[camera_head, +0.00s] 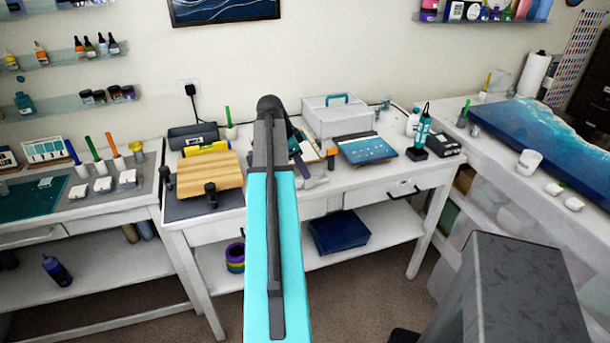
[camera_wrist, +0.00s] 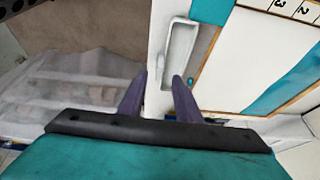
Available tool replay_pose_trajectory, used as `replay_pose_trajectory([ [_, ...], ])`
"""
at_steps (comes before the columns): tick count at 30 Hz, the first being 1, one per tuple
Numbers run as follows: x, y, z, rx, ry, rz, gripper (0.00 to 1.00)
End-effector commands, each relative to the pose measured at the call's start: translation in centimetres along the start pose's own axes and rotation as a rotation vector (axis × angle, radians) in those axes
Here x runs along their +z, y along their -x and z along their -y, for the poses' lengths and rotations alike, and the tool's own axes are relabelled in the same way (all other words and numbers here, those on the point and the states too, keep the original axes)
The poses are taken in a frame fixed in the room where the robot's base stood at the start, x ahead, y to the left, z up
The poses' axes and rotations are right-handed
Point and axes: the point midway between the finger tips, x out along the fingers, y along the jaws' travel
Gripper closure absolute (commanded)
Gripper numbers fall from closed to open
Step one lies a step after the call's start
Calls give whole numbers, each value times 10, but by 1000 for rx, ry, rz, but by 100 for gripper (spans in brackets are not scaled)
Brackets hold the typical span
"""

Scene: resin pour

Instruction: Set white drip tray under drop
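A narrow white tray-like piece with a raised rim (camera_wrist: 181,50) lies just beyond the right fingertip, along the edge of a white surface. It looks like the drip tray, but I cannot be sure. A teal and white panel with wooden edging (camera_wrist: 262,60) lies to its right. A small white piece (camera_head: 313,182) shows near that table's front edge. No falling drop is visible.
The middle white table (camera_head: 300,200) holds a wooden board (camera_head: 208,173), a blue wave panel (camera_head: 367,149), a white case (camera_head: 335,116) and bottles. The right table carries a large blue resin slab (camera_head: 530,135) and a white cup (camera_head: 529,163). Carpet lies below.

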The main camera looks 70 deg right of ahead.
Motion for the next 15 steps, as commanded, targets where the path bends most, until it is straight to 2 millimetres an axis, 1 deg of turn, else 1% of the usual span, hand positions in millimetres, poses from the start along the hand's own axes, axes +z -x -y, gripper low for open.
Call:
replay_pose_trajectory([
  [9, 1, 38, 1, -2, 0, 0, 69],
  [15, 0, 58, 1, -1, 0, 0, 69],
])
